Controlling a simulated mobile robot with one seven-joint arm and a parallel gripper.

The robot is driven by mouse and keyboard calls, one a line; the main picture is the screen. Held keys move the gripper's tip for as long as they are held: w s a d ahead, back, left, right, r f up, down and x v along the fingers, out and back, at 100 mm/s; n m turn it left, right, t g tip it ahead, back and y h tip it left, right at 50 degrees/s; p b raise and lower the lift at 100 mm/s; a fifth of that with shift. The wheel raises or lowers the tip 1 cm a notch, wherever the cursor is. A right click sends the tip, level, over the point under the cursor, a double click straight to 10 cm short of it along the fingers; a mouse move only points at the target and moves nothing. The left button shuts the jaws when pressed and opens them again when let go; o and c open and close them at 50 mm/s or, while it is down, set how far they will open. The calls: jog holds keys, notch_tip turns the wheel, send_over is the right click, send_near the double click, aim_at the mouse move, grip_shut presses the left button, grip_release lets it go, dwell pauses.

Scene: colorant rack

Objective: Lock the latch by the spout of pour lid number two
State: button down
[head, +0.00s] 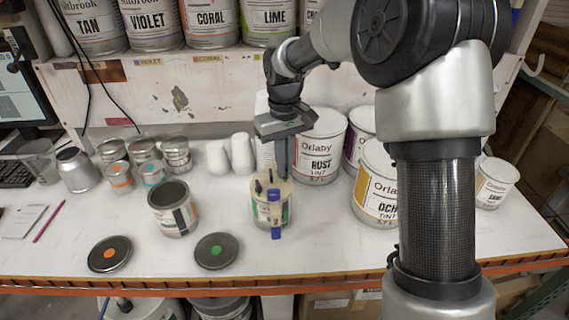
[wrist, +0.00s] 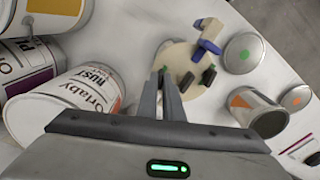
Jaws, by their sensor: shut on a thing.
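A small can (head: 259,211) with a green-marked label stands near the front middle of the bench. It wears a round cream pour lid (wrist: 178,58) with upright black latch tabs (wrist: 187,81) and a blue piece (wrist: 209,46) by the cream spout at its edge. The blue piece (head: 275,212) hangs over the can's front in the head view. My gripper (wrist: 168,78) points down at the lid's rear edge, its fingers close together on a small dark latch tab (wrist: 162,73). The fingers mostly hide that tab. I cannot read a number on the lid.
A large Rust can (head: 318,150) stands close behind my gripper, with an Ochre can (head: 375,188) to the right. An open can (head: 174,208) stands to the left. Lids with orange (head: 110,254) and green (head: 216,251) dots lie in front. The front right bench is clear.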

jog(key=shift+m, duration=0.9)
jog(key=c, duration=1.9)
grip_release()
notch_tip(320, 180, up, 17)
jog(key=p, duration=0.1)
jog(key=shift+r, duration=0.2)
